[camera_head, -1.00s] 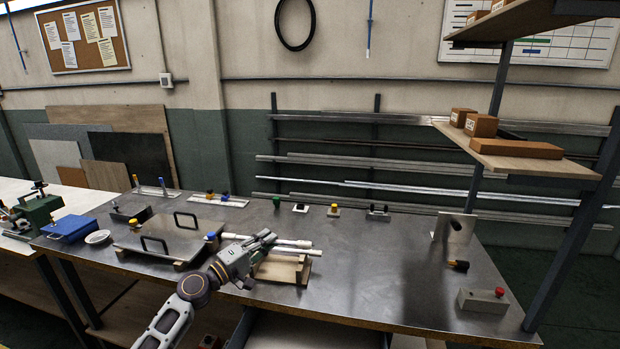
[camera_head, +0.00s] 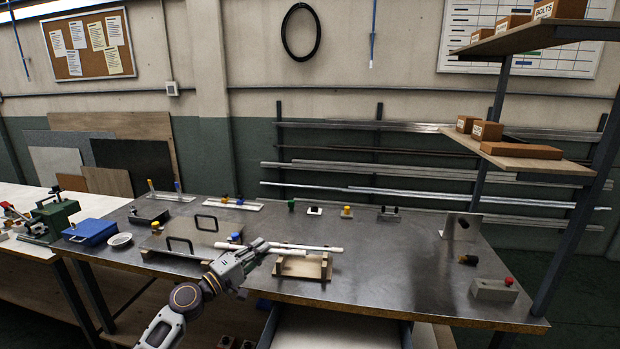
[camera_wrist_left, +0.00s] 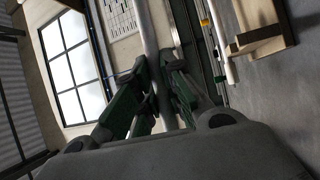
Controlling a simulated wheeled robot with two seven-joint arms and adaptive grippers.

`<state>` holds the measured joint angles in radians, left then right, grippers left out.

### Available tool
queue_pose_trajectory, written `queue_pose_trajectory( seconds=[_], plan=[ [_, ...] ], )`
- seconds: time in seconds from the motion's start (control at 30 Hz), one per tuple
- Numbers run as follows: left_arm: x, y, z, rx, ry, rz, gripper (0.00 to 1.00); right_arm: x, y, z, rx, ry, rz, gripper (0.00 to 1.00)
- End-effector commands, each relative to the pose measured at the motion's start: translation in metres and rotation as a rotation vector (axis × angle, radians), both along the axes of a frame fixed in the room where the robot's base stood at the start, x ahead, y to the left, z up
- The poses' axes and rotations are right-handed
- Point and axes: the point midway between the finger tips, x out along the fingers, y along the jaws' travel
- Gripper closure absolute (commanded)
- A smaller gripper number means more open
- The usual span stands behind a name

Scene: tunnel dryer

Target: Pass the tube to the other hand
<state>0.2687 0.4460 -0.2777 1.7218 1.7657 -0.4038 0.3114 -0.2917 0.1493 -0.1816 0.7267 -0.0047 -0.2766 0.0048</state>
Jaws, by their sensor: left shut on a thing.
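My left gripper (camera_head: 262,246) is shut around a white tube (camera_head: 312,247), held roughly level above the workbench. The tube sticks out to both sides of the jaws, and its right part passes over the wooden rack. In the left wrist view the tube (camera_wrist_left: 148,35) runs between the green fingers (camera_wrist_left: 158,92). A second pale tube (camera_head: 289,253) lies on the wooden rack (camera_head: 318,267), just below and in front of the held one; it also shows in the left wrist view (camera_wrist_left: 221,40). My right gripper is in neither view.
A plate with two black handles (camera_head: 180,245) lies left. A blue box (camera_head: 90,232) stands at the far left. A grey block with a red knob (camera_head: 494,289) and the shelf post (camera_head: 575,235) stand right.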

Motion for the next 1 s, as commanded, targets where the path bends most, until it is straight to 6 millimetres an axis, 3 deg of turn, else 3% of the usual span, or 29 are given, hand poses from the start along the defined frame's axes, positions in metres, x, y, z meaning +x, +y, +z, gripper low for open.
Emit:
queue_pose_trajectory(
  seconds=[0.57, 1.0],
  plan=[
    [-0.005, 0.003, -0.016, -0.005, 0.005, 0.051, 1.00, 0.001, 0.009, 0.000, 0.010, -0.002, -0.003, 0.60],
    [-0.024, 0.012, -0.053, -0.011, 0.013, 0.184, 1.00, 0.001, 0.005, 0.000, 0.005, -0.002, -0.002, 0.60]
  ],
)
